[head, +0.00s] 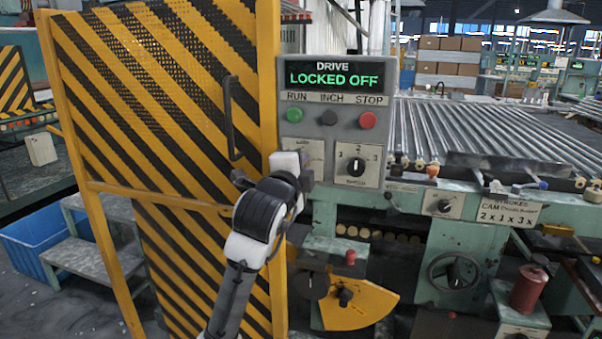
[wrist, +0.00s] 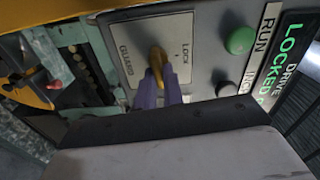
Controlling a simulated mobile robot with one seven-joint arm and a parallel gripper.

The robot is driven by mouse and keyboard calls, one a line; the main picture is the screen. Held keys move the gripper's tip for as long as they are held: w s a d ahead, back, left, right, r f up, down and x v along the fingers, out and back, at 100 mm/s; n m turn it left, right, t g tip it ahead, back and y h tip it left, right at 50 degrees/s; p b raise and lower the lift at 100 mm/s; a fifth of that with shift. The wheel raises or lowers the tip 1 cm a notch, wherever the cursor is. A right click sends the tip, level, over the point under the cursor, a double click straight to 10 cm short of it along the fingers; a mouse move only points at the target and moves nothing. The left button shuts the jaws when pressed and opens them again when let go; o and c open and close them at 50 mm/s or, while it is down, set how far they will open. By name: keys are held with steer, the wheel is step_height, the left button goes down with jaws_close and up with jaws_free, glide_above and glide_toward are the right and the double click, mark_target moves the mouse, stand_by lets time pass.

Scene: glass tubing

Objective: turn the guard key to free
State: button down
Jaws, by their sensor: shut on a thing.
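The guard key (wrist: 157,62) is a small yellow key in a pale label plate (wrist: 178,30) on the grey control panel (head: 318,72). In the wrist view the plate reads GUARD and LOCK. My gripper (wrist: 160,84) has its two purple fingers closed on either side of the key and is shut on it. The fingers partly cover the key, so its exact angle is hard to read. In the head view my white wrist hides the key and fingertips at the lower left of the panel.
Green RUN (head: 294,115), dark INCH (head: 328,118) and red STOP (head: 367,120) buttons sit above the plate. A black selector (head: 356,165) is right of my wrist. A yellow-and-black striped guard door (head: 150,90) stands close on the left. Rollers (head: 480,130) extend right.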

steer(key=shift+m+b, duration=0.3)
steer(key=shift+m, duration=0.4)
steer(key=c, duration=1.5)
jaws_free()
steer(key=b+v, duration=0.1)
steer(key=v, duration=1.3)
steer(key=shift+b, duration=0.35)
steer(key=shift+w, duration=0.1)
